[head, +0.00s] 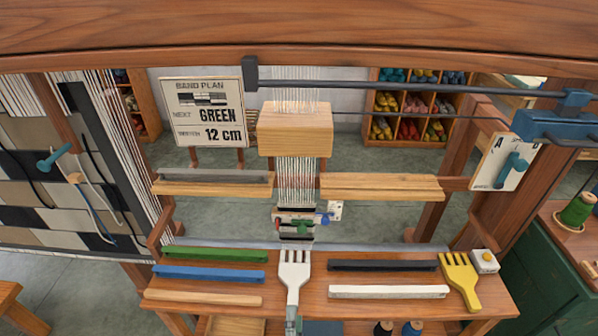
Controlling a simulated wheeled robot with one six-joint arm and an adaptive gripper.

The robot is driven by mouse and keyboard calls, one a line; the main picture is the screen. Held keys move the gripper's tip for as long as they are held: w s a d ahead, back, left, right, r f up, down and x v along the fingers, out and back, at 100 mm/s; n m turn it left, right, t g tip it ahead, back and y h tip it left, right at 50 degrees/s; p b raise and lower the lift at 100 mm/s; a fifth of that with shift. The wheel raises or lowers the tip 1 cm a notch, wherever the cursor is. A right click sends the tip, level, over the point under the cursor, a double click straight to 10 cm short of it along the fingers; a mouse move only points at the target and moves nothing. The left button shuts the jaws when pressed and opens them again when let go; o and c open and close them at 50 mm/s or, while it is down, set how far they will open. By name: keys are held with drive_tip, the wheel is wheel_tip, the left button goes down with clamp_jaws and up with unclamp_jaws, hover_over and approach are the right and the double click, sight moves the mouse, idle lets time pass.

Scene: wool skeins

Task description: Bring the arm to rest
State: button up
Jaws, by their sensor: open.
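My gripper does not show in the head view, and I cannot make out any part of my arm for sure. The wooden loom (300,40) fills the view. White warp threads (296,180) run down its middle through a wooden block (295,130). A short dark woven band with small coloured pieces lies at their lower end. A white fork-shaped comb (294,270) lies at the middle of the front shelf (215,285), its lower end near the picture's bottom edge.
Green (215,254), blue (210,273), black (382,265) and white (388,291) bars lie on the shelf, with a yellow comb (460,278). A sign (208,112) reads GREEN, 12 cm. A dark rod (400,87) crosses above. A green spool (577,210) stands right.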

drive_tip(key=s+d+r+n, duration=0.1)
drive_tip(key=s+d+n, duration=0.3)
drive_tip(key=s+d, duration=0.4)
drive_tip(key=s+d+r+n+g, duration=0.1)
drive_tip(key=s+d+r+n, duration=0.2)
drive_tip(key=s, duration=0.6)
drive_tip(key=s+d+r+n+g, duration=0.1)
drive_tip(key=s+d+r+n, duration=0.3)
drive_tip(key=s, duration=0.4)
drive_tip(key=s+d+r+n+g, duration=0.2)
drive_tip(key=s+d+r+n, duration=0.2)
drive_tip(key=s, duration=0.5)
drive_tip(key=shift+s+d+n+y, duration=0.3)
drive_tip(key=shift+d+n, duration=0.05)
drive_tip(key=shift+n, duration=0.25)
